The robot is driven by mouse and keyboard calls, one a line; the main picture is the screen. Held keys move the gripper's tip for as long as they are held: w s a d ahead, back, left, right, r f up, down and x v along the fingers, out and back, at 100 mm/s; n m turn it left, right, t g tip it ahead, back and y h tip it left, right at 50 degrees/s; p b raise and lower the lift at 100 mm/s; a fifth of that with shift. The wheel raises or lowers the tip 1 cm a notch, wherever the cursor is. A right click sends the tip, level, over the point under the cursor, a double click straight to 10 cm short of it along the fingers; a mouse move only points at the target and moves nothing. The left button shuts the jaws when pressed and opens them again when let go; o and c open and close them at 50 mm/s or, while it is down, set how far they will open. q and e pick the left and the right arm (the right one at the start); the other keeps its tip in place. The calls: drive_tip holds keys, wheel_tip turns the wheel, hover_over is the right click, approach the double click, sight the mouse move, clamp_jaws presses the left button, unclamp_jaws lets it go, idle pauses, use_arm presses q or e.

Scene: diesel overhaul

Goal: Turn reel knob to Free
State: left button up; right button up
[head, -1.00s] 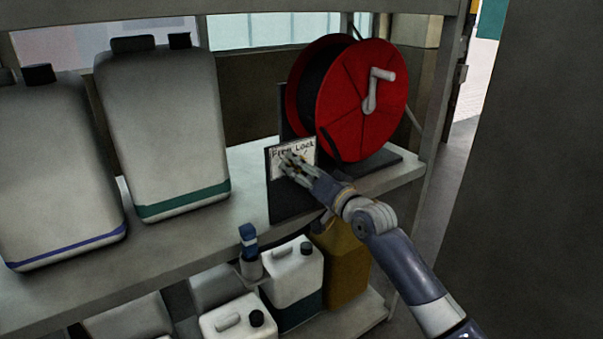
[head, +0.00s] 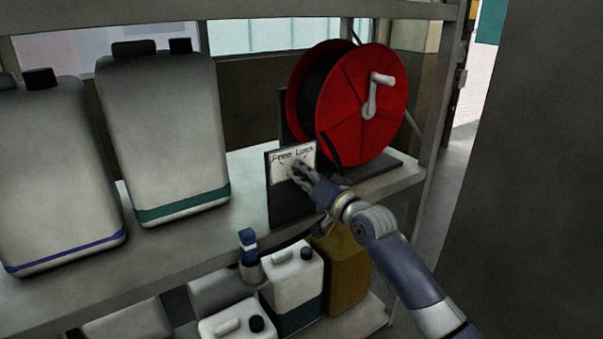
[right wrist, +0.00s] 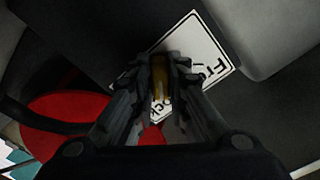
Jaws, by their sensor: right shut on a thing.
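The red reel (head: 362,105) with a grey crank stands on the shelf. In front of it is a dark panel with a white label plate (head: 306,151) reading "Free" on the left and "Lock" on the right. My right gripper (head: 298,171) is at the lower part of the plate and hides most of the knob in the head view. In the right wrist view, its fingers (right wrist: 168,75) are shut on a brass-coloured knob (right wrist: 183,63) in front of the plate (right wrist: 208,55). Which word the knob points to cannot be told. My left gripper is out of view.
Two large grey canisters (head: 165,135) stand on the shelf (head: 245,180) to the left. Smaller white jugs (head: 293,277) and a yellow-brown container (head: 345,270) are on the lower shelf. A shelf post (head: 440,95) rises right of the reel.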

drive_tip(key=shift+f+n+b, duration=0.15)
drive_tip(key=shift+n+b, duration=0.2)
drive_tip(key=shift+n, duration=1.75)
drive_tip(key=n, duration=0.2)
drive_tip(key=shift+n+b, duration=0.3)
drive_tip(key=n, duration=0.3)
drive_tip(key=n+p, duration=0.1)
drive_tip(key=shift+s+r+n, duration=0.1)
drive_tip(key=shift+r+n, duration=0.15)
drive_tip(key=shift+n, duration=0.05)
drive_tip(key=shift+a+n, duration=0.1)
drive_tip(key=shift+n, duration=1)
drive_tip(key=shift+f+n, duration=0.2)
drive_tip(key=shift+n, duration=0.9)
drive_tip(key=o, duration=1.5)
drive_tip(key=shift+r, duration=0.1)
drive_tip(key=shift+o, duration=0.2)
drive_tip(key=shift+s+p, duration=0.15)
drive_tip(key=shift+p, duration=0.25)
